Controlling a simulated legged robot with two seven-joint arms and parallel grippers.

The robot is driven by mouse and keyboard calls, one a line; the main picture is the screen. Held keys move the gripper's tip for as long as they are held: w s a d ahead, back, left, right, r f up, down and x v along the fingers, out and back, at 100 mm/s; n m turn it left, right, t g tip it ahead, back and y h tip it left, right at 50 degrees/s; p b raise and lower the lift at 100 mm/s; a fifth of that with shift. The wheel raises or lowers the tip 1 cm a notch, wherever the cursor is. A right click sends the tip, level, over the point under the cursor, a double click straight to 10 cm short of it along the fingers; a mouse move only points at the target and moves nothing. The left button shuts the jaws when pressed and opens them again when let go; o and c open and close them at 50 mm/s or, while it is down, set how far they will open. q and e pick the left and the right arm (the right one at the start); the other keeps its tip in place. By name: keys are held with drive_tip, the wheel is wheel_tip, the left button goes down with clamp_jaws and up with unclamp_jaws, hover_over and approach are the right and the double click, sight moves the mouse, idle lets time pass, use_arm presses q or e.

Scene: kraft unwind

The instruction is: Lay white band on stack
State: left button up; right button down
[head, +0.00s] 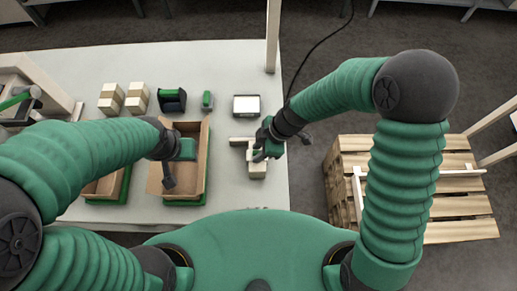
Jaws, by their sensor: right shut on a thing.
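My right gripper (262,153) is over the right part of the white table, shut on a pale piece that looks like the white band (240,141). The band's end sticks out to the left of the jaws. A small cream stack (257,171) lies right under and in front of the gripper, partly hidden by it. I cannot tell whether the band touches the stack. My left gripper (169,178) hangs over an open cardboard box; its jaws are too small to read.
The open cardboard box (154,186) stands on a green base, with another box (101,188) to its left. Banded cream stacks (110,98), a dark green device (172,100) and a white-topped scale (246,106) stand farther back. A wooden pallet (460,205) is right of the table.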

drive_tip(key=shift+f, duration=0.1)
drive_tip(key=c, duration=0.9)
unclamp_jaws()
drive_tip(key=shift+c, duration=0.2)
